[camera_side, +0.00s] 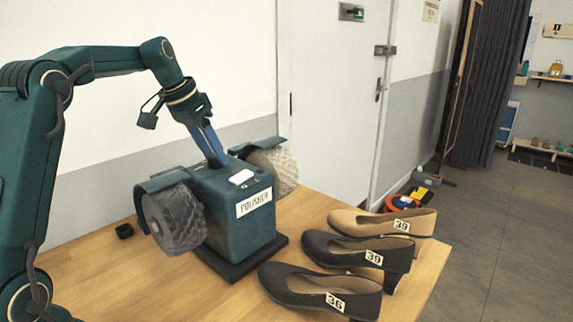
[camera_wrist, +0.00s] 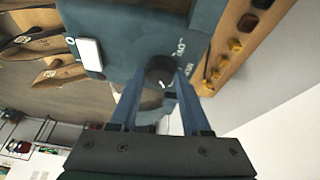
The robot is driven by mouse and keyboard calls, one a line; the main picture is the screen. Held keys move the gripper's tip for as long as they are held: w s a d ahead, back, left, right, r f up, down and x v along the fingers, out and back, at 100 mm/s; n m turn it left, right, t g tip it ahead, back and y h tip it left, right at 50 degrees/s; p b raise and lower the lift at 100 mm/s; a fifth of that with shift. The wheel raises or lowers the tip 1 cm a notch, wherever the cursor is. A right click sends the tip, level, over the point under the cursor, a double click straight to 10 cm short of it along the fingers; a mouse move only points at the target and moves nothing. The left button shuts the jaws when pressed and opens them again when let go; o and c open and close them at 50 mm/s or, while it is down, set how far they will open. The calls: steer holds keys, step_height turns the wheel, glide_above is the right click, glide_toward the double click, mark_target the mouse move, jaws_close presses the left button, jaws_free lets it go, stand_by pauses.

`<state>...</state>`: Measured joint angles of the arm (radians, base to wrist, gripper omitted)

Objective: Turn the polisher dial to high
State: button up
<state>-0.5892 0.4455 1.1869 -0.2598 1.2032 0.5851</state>
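My gripper (camera_side: 219,163) points down at the rear of the polisher's top. Its blue fingers stand on either side of the dial. I cannot tell whether they press on it or leave small gaps. In the side view the dial is hidden.
A white block (camera_side: 241,176) sits on the polisher's top near the front. Several shoes with number tags, including a tan one (camera_side: 380,222), stand to the right on the wooden table (camera_side: 310,205). A small black object (camera_side: 124,230) lies at left. A wall and door are behind.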

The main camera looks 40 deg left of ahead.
mark_target(206, 170)
steer(key=shift+o, duration=1.2)
steer(key=shift+v, duration=2.6)
steer(key=s+d+r+m+t, duration=0.1)
steer(key=s+d+r, duration=0.15)
steer(key=d, duration=0.45)
steer(key=s+d+r+m, duration=0.2)
steer(key=s+d, duration=0.2)
steer(key=d, duration=0.2)
steer(key=s+d+f+n, duration=0.1)
steer(key=s+d+f, duration=0.1)
steer(key=s+f, duration=0.4)
steer(key=s+d+f+n, duration=0.1)
steer(key=s+d+f, duration=0.1)
steer(key=s+f, duration=0.4)
steer(key=shift+d+f, duration=0.35)
steer(key=shift+f, duration=0.15)
